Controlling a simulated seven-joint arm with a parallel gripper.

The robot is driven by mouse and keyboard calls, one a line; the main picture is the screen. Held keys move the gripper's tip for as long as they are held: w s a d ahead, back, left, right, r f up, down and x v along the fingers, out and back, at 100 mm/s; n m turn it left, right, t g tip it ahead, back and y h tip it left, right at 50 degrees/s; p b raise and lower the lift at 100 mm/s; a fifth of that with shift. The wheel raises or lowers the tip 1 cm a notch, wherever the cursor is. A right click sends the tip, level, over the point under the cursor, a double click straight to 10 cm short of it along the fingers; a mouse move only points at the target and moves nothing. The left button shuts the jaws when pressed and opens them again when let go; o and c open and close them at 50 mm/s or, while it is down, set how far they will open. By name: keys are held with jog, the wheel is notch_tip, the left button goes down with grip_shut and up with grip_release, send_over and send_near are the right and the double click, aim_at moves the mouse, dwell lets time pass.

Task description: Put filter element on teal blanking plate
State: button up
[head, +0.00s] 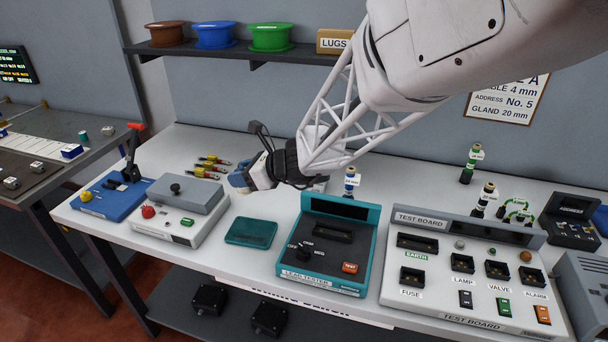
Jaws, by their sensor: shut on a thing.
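The teal blanking plate (251,232) lies flat on the white bench, between the grey-topped box and the lead tester. Its top looks bare. My gripper (240,181) is above the bench, behind the plate and slightly left of it in the picture, clear of the plate. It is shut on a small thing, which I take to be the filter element. That thing is mostly hidden by the gripper, and a blue part shows at the jaws, so I cannot make out its full shape or tilt.
The grey-topped box (178,212) with a red button stands left of the plate. The teal lead tester (327,253) stands close on its right, and the test board (461,282) beyond. The bench's front edge is near the plate.

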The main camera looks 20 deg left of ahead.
send_over(251, 231)
jog(key=shift+f, duration=2.1)
jog(key=shift+f, duration=3.1)
jog(key=shift+f, duration=0.1)
jog(key=shift+f, duration=1.8)
jog(key=shift+f, duration=0.1)
jog(key=o, duration=0.9)
